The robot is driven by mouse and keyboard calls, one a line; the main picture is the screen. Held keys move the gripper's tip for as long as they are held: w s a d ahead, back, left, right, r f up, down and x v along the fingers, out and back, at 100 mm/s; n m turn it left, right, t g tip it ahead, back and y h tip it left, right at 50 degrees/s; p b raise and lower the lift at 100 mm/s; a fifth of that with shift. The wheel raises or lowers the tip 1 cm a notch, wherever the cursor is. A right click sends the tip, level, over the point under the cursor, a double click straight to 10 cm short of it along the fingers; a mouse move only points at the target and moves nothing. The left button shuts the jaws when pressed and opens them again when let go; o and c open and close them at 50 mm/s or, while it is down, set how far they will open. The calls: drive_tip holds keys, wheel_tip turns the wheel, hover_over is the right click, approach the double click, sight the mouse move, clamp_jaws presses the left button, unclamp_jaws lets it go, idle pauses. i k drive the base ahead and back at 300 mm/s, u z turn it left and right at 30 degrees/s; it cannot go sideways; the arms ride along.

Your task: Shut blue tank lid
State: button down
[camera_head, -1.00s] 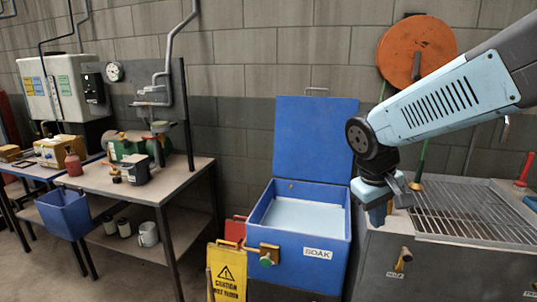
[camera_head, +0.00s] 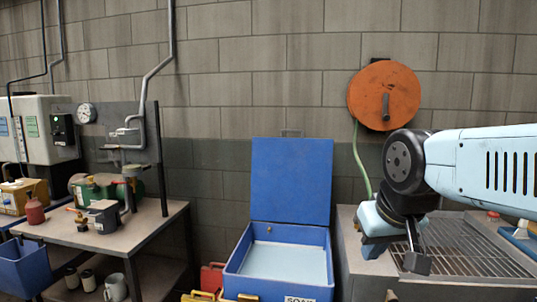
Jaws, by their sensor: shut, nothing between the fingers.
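The blue tank (camera_head: 330,272) stands in the lower middle, with pale liquid inside and a SOAK label at its front, cut by the lower edge. Its blue lid (camera_head: 291,180) is open and stands upright at the back of the tank, near the wall. My gripper (camera_head: 392,262) is to the right of the tank, above the grey grated bench. It hangs downward, shut and empty, apart from the lid and the tank. My arm reaches in from the right edge.
A grated metal bench (camera_head: 520,272) adjoins the tank on the right. An orange hose reel (camera_head: 384,95) hangs on the wall above. A workbench (camera_head: 150,228) with several tools stands on the left. Red and yellow objects sit at the tank's lower left.

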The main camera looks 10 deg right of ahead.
sight(291, 181)
drive_tip(key=u, duration=0.05)
drive_tip(key=i, duration=0.9)
drive_tip(key=z, duration=0.1)
